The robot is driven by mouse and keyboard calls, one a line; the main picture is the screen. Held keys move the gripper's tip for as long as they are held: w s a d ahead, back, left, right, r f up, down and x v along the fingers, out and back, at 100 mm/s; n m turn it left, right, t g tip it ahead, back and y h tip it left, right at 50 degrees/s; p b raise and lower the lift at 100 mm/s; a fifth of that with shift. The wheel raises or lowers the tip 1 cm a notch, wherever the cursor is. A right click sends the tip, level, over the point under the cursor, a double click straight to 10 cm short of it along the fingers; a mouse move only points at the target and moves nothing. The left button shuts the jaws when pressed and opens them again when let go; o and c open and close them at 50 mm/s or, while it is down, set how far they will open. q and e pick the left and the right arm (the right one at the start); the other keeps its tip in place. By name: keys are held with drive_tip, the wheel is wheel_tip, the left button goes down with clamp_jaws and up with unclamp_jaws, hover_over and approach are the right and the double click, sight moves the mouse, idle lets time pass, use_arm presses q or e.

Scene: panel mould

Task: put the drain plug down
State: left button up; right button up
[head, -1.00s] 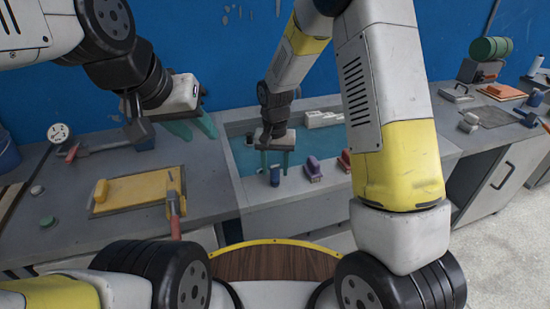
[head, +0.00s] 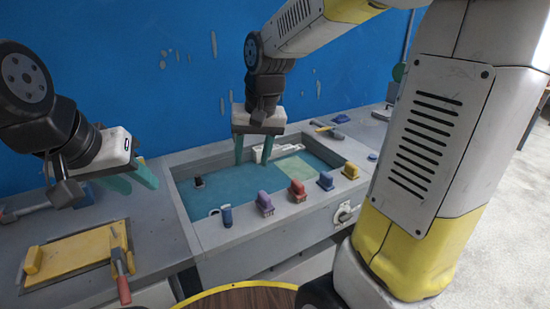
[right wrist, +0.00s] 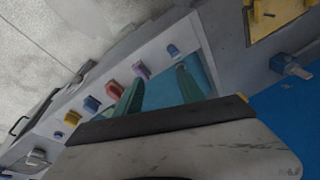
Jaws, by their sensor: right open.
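A small dark plug-like piece with a pale side (head: 198,182) stands in the teal-floored basin (head: 245,238), near its left wall; I take it for the drain plug. It also shows in the right wrist view (right wrist: 180,67), close to one fingertip in the picture. My right gripper (head: 253,150) hangs over the back part of the basin, to the right of this piece. Its two green fingers are apart with nothing between them; they also show in the right wrist view (right wrist: 158,92). My left gripper (head: 132,181) is over the left worktop, its green fingers spread and empty.
Along the basin's front rim stand a blue cylinder (head: 227,215) and purple (head: 265,203), red (head: 298,190), blue (head: 326,180) and yellow (head: 350,171) pieces. A yellow board (head: 75,255) and a red-handled tool (head: 120,275) lie left. A hammer (head: 328,129) lies behind the basin.

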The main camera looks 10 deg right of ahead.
drive_tip(key=s+d+r+t, duration=0.2)
drive_tip(key=s+d, duration=0.1)
drive_tip(key=s, duration=0.3)
drive_tip(key=s+d+r+n+t, duration=0.1)
drive_tip(key=s+d+r, duration=0.2)
drive_tip(key=s, duration=0.4)
drive_tip(key=shift+t+y, duration=0.3)
drive_tip(key=shift+t, duration=0.1)
drive_tip(key=shift+d, duration=0.1)
drive_tip(key=shift+c, duration=1.1)
drive_tip(key=shift+w, duration=0.1)
